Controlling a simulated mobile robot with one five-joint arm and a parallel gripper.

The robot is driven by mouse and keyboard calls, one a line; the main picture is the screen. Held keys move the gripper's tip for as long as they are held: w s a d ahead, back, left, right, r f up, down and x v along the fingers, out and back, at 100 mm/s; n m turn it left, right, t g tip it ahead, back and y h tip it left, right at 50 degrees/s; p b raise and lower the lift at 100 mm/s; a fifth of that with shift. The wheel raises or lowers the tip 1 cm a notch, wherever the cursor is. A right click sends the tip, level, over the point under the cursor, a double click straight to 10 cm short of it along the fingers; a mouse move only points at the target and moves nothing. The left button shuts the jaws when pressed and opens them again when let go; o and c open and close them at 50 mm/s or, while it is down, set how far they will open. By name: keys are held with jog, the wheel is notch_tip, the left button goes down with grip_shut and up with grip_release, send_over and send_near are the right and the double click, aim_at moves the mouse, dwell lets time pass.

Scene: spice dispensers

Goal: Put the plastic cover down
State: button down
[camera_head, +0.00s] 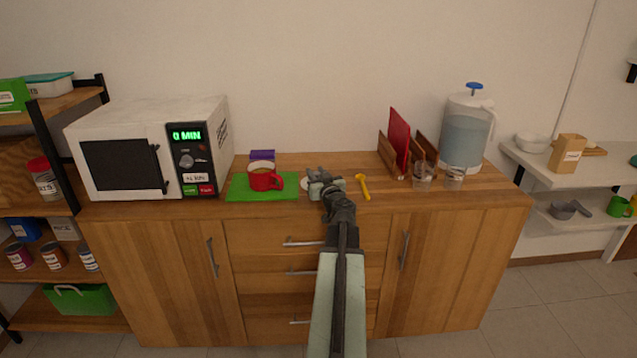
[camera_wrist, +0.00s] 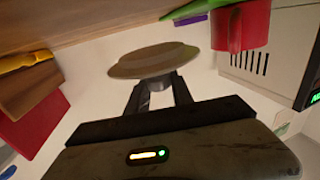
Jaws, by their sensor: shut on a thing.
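The plastic cover is a pale round disc with a raised middle, seen in the wrist view (camera_wrist: 150,60). My gripper (camera_wrist: 157,88) is shut on it at the near side. In the head view my gripper (camera_head: 322,178) is over the wooden counter, between the red mug and the yellow spoon-like tool. Only a pale edge of the cover (camera_head: 305,183) shows there, at the left of the gripper. The cover is close to the counter top; I cannot tell whether it touches.
A red mug (camera_head: 264,177) stands on a green mat (camera_head: 240,188) left of my gripper, with a purple block (camera_head: 262,155) behind. A yellow tool (camera_head: 363,186) lies to the right. Farther out are a microwave (camera_head: 130,150), a red board (camera_head: 399,135), glasses (camera_head: 423,176) and a water dispenser (camera_head: 466,135).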

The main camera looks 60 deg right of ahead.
jog(key=shift+s+d, duration=0.1)
jog(key=shift+d, duration=0.65)
jog(key=f+b, duration=0.4)
jog(key=shift+s, duration=0.2)
jog(key=shift+w+a+r, duration=0.1)
jog(key=shift+r, duration=0.05)
jog(key=shift+w+a, duration=0.1)
jog(key=shift+w, duration=0.1)
jog(key=shift+f, duration=0.2)
jog(key=c, duration=1.1)
grip_release()
jog(key=shift+r, duration=0.1)
jog(key=shift+r, duration=0.1)
